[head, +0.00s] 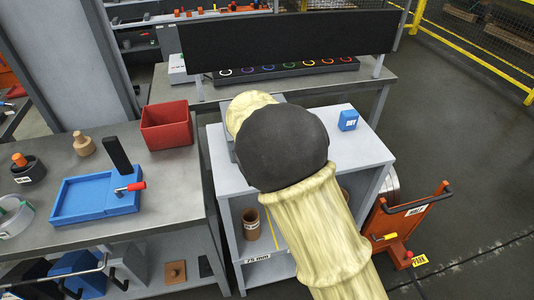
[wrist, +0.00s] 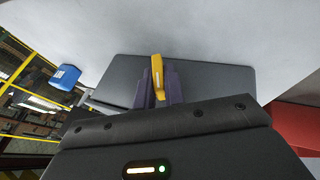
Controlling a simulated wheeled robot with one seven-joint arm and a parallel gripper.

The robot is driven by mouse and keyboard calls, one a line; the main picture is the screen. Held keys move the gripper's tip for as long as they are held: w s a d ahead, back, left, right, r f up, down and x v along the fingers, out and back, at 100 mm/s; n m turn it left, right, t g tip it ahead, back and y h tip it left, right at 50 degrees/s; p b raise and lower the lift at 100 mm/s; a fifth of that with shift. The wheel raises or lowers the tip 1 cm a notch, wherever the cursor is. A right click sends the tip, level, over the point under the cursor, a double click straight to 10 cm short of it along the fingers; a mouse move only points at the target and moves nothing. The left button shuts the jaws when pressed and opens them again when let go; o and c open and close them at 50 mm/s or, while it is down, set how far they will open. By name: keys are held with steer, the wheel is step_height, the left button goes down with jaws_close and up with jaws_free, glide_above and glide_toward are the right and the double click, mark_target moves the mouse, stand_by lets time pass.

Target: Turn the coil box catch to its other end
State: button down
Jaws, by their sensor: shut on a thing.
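In the wrist view, a yellow catch (wrist: 157,66) stands between the two dark purple fingers of my gripper (wrist: 164,82). My gripper is shut on it. The catch points up the picture, leaning slightly, and its lower part is partly hidden by the fingers. Behind it is a dark grey flat face (wrist: 215,82), which looks like the coil box; my gripper and wrist cover its lower part. In the head view my arm hides the catch and my gripper.
A blue block (head: 348,121) stands on the shelf unit, right of my arm; it also shows in the wrist view (wrist: 65,77). A red bin (head: 166,127) and a blue tray (head: 80,200) stand on the left bench. An orange trolley (head: 400,222) is at the right.

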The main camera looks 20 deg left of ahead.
steer(key=t+h+b, duration=0.1)
steer(key=n+t+h+b, duration=0.1)
steer(key=h+b, duration=0.1)
steer(key=f+t+h+b, duration=0.1)
steer(key=b, duration=0.1)
steer(key=shift+s+a+t+h, duration=0.15)
steer(key=shift+a+t+h, duration=0.15)
steer(key=shift+a+t, duration=0.1)
steer(key=n+t+h+b, duration=0.1)
steer(key=t+h+b, duration=0.1)
steer(key=h+b, duration=0.1)
steer(key=shift+n+t, duration=0.3)
steer(key=shift+r, duration=0.1)
steer(key=c, duration=1.5)
jaws_free()
steer(key=v, duration=1.7)
steer(key=shift+s+a, duration=0.1)
steer(key=shift+s, duration=0.15)
